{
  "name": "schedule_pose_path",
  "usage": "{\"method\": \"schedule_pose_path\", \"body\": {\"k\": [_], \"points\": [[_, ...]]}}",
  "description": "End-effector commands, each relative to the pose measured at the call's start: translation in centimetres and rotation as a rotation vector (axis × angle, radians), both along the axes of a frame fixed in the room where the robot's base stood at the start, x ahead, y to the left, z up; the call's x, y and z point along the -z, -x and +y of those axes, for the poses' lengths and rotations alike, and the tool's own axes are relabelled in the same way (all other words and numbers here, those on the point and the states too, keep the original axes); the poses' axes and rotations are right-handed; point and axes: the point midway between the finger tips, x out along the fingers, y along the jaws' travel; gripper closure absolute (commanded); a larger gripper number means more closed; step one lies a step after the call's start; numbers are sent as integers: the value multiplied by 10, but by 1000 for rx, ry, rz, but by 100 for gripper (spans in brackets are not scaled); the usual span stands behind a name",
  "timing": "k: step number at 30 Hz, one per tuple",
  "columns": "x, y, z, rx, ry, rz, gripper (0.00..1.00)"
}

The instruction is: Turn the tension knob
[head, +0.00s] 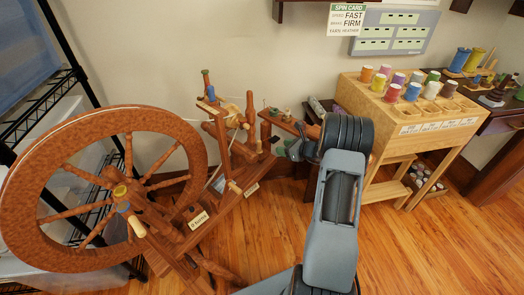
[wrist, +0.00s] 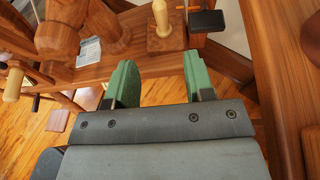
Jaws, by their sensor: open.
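A wooden spinning wheel (head: 103,118) stands at the left in the head view, with its upright posts and sloping bench to the right of the big wheel. A pale turned knob (head: 234,187) sticks out low on the posts. Another pale knob (wrist: 13,84) shows at the left edge. No label shows which is the tension knob. My gripper (wrist: 160,72) is open, its green fingers apart with nothing between them.
A black block on a post (wrist: 206,20) stands right of the knob, and a wooden post (wrist: 277,70) rises close by. A light wood spool stand (head: 405,115) with several colored spools stands to the right.

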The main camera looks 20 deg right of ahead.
Motion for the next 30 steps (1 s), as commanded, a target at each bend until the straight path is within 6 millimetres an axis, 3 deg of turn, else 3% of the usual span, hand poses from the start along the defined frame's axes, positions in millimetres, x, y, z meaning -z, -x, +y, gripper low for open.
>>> {"method": "schedule_pose_path", "body": {"k": [18, 30], "points": [[44, -86, 47, 2, -4, -1, 52], [51, -106, 57, 4, -4, 1, 52]]}}
